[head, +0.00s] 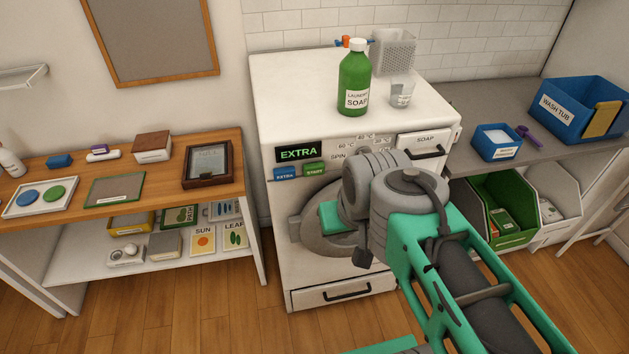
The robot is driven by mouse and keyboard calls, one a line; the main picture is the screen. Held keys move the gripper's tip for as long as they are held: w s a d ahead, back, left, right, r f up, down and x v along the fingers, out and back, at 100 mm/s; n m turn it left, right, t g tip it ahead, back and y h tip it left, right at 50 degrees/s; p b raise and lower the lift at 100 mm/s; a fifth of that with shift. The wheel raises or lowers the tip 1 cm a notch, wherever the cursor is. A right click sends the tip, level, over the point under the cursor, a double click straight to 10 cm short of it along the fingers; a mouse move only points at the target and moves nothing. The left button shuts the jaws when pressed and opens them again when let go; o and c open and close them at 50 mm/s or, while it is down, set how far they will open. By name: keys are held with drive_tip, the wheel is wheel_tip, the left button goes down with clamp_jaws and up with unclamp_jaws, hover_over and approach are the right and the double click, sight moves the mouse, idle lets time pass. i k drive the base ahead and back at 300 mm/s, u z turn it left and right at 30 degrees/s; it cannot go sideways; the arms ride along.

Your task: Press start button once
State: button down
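The white washing machine (276,107) stands in the middle of the head view.
A green laundry soap bottle (354,82), a clear cup (401,92) and a grey basket (393,50) stand on the machine. A soap drawer (425,141) is at its upper right. A wooden shelf unit (120,203) is left; a grey counter (487,102) is right.

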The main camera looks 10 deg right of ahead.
sight(316, 168)
drive_tip(key=k, duration=1.2)
drive_tip(key=u, duration=0.35)
drive_tip(key=i, duration=0.4)
drive_tip(key=u, duration=0.5)
drive_tip(key=i, duration=1.1)
drive_tip(key=z, duration=0.35)
